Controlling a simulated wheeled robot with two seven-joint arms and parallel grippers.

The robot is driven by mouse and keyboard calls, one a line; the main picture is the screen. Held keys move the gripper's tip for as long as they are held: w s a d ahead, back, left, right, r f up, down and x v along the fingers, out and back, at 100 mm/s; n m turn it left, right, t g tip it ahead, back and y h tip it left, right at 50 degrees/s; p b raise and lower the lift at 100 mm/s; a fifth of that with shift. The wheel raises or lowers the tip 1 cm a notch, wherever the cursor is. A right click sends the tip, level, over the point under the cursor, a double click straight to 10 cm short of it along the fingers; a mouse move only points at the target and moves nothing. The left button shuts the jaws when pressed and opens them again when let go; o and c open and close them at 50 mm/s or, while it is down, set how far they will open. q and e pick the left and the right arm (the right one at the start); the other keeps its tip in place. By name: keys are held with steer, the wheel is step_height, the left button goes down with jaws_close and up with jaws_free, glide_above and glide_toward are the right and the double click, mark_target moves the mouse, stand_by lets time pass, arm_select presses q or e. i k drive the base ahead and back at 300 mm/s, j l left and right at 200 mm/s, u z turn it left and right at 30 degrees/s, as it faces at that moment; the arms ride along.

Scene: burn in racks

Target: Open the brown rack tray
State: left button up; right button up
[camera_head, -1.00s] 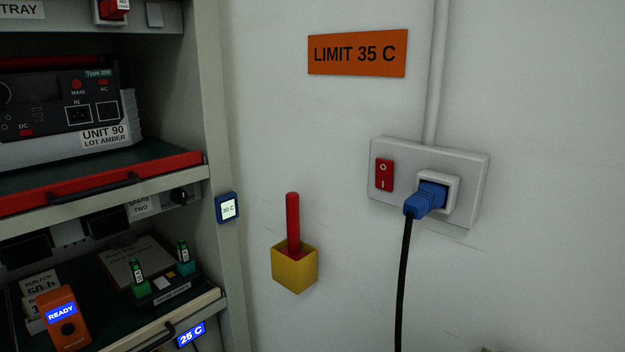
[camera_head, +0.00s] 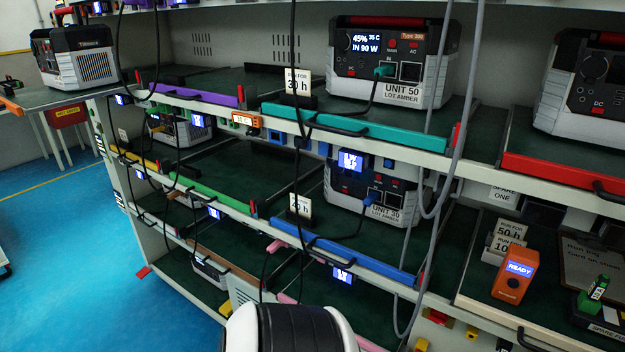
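A narrow brown front edge (camera_head: 229,270), which looks like the brown rack tray, shows low on the rack in the head view, left of the middle. It is on the lowest visible level, under the green-fronted tray. It is small and partly crossed by cables, so I cannot make out its handle clearly. A grey-white unit (camera_head: 209,270) sits behind its left part. Neither of my grippers is in view. A rounded white and black part at the bottom middle hides what is below and right of the brown edge.
Trays with purple (camera_head: 197,95), teal (camera_head: 380,135), green (camera_head: 210,192), blue (camera_head: 366,260) and red (camera_head: 565,173) fronts fill the rack. Black and grey cables hang before it. A side table (camera_head: 50,97) bears another unit at left. Blue floor (camera_head: 70,240) is open at lower left.

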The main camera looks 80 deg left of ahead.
mark_target(236, 246)
steer(key=j+u, duration=0.1)
steer(key=u, duration=0.4)
steer(key=j+u, duration=0.15)
steer(key=u, duration=0.35)
steer(key=j+u, duration=0.2)
steer(key=u, duration=0.3)
steer(key=k, duration=0.05)
